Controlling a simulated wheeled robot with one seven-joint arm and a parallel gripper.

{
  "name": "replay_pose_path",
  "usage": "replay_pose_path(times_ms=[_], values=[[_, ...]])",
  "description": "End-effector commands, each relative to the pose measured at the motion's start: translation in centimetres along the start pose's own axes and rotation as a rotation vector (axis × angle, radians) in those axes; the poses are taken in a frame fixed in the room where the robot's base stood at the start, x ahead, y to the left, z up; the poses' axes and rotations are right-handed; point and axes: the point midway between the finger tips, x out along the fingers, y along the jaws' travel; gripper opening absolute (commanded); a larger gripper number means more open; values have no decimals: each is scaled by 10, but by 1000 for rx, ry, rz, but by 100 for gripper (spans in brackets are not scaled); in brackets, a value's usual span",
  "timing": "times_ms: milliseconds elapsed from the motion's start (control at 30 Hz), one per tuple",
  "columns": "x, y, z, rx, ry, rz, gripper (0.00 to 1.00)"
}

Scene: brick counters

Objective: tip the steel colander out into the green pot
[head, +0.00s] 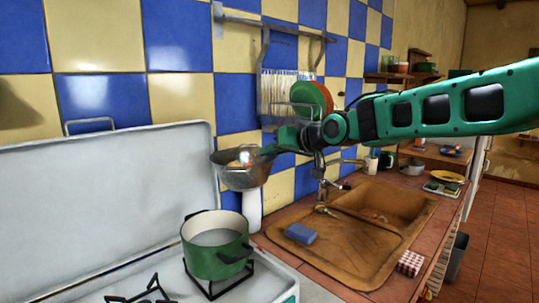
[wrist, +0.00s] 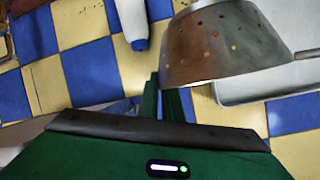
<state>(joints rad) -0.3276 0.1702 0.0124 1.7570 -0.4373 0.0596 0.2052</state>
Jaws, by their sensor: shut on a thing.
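The steel colander (head: 240,176) hangs in the air in the head view, above and a little right of the green pot, roughly upright with a small orange and white content showing inside. The green pot (head: 216,262) stands on the stove, open on top, with a pale interior. My gripper (head: 272,150) is shut on the colander at its right side. In the wrist view the colander's perforated side (wrist: 215,45) fills the upper right, beside my gripper fingers (wrist: 170,98). The exact grip point is hidden.
The raised white stove lid (head: 110,190) stands behind the pot. A white bottle or roll (head: 249,208) stands behind the colander. To the right is a brown sink (head: 345,235) with a blue sponge (head: 300,233) and a faucet. A dish rack with plates (head: 310,95) hangs on the wall.

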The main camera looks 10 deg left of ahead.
Motion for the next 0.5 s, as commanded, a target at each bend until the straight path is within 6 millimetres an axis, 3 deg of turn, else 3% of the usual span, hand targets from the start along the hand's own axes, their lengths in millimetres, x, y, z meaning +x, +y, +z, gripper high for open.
replay_pose_path(times_ms=[500], values=[[-14,-14,-21,-164,98,36,0]])
